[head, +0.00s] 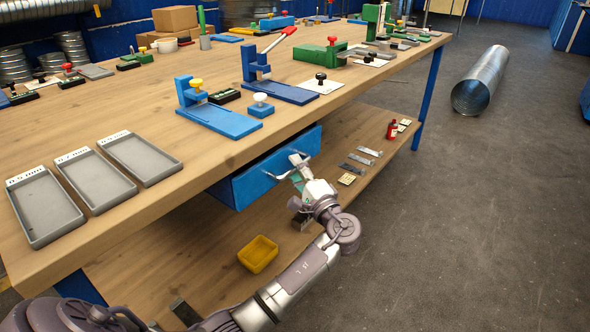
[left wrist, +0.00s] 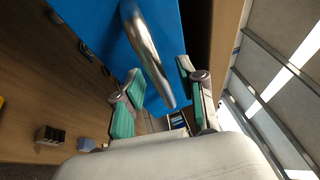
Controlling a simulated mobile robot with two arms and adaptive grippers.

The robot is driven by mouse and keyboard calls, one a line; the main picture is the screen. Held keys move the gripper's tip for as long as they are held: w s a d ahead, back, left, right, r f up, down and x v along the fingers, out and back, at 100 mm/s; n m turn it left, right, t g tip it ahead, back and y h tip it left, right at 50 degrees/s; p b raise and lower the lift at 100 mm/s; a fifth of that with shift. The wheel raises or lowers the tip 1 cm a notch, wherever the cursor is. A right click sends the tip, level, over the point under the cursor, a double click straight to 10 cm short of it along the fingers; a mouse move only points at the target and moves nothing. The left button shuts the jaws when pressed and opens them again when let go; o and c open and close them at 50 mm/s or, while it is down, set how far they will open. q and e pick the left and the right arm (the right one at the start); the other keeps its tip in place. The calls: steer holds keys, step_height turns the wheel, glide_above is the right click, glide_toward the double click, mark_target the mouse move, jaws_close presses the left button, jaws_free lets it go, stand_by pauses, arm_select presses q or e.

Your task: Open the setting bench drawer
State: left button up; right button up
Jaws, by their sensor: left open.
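The setting bench (head: 190,185) has a wooden top. Its blue drawer (head: 246,186) hangs under the front edge, and no gap into its inside shows. The drawer's blue front also fills the top of the left wrist view (left wrist: 95,25). A silver bar handle (left wrist: 148,50) crosses that front. My left gripper (head: 297,170) is at the drawer front, near its right part. In the left wrist view its open fingers (left wrist: 160,85) with green pads stand on either side of the handle. Whether a pad touches the handle I cannot tell. My right gripper is not in view.
A lower shelf holds a yellow bin (head: 258,254), a red bottle (head: 392,130) and small parts. Grey trays (head: 140,158), a blue fixture (head: 218,120) and a lever press (head: 275,92) stand on top. A spiral duct (head: 481,80) lies on the otherwise clear floor at right.

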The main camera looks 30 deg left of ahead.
arm_select(q)
steer(key=shift+w+a+r, duration=0.1)
steer(key=shift+a, duration=0.2)
jaws_close()
steer(key=shift+d, duration=0.15)
